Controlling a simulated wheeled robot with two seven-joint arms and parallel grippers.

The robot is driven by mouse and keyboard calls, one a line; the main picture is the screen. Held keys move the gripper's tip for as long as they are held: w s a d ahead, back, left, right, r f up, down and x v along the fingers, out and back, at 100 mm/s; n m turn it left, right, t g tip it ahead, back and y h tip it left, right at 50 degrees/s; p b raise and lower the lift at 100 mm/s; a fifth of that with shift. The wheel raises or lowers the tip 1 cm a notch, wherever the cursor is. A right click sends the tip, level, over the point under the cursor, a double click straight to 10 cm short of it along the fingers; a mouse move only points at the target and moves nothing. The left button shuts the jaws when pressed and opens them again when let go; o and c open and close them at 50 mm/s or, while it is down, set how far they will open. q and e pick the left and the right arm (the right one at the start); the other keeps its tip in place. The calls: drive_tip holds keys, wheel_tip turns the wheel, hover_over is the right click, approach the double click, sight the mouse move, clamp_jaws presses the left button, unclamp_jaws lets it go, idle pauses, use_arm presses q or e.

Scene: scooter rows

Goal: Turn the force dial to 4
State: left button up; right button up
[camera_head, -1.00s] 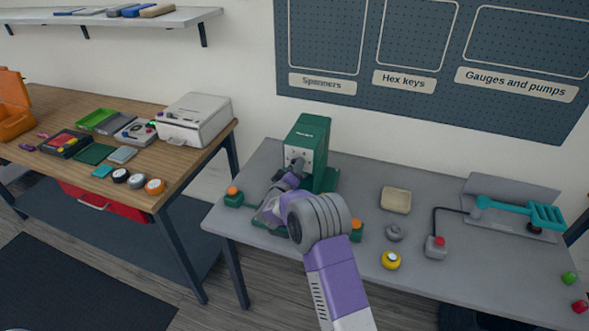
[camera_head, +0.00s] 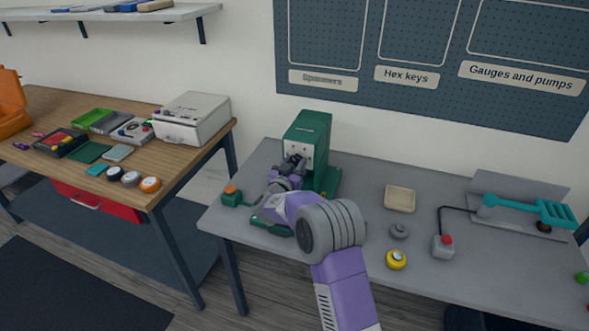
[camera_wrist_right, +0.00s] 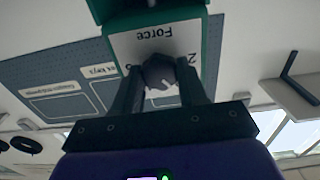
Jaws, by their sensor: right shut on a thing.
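The green machine (camera_head: 309,128) stands at the back of the grey table. In the right wrist view its pale front plate (camera_wrist_right: 185,36) reads "Force" upside down, with a "2" at right and another number partly hidden. The dark force dial (camera_wrist_right: 160,71) has a pale pointer line slanting down in that picture. My right gripper (camera_wrist_right: 163,80) is shut on the dial, one finger on each side. In the head view my right gripper (camera_head: 293,165) is at the machine's front plate, and the dial is hidden there. My left gripper is not in view.
A green box with an orange button (camera_head: 231,196) stands left of my right arm. A beige tray (camera_head: 400,199), a yellow knob (camera_head: 396,260), a grey box with a red button (camera_head: 443,246) and a teal tool (camera_head: 520,208) lie to the right.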

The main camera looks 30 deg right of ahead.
drive_tip(key=m+b, duration=0.3)
drive_tip(key=m, duration=0.1)
drive_tip(key=shift+f+m, duration=0.1)
drive_tip(key=shift+m, duration=0.2)
drive_tip(key=m+b, duration=0.3)
drive_tip(key=shift+m, duration=0.3)
drive_tip(key=shift+m+b, duration=0.8)
drive_tip(key=shift+m, duration=0.4)
drive_tip(key=shift+m+b, duration=0.45)
drive_tip(key=shift+m, duration=0.55)
drive_tip(key=o, duration=1.1)
drive_tip(key=shift+c, duration=0.2)
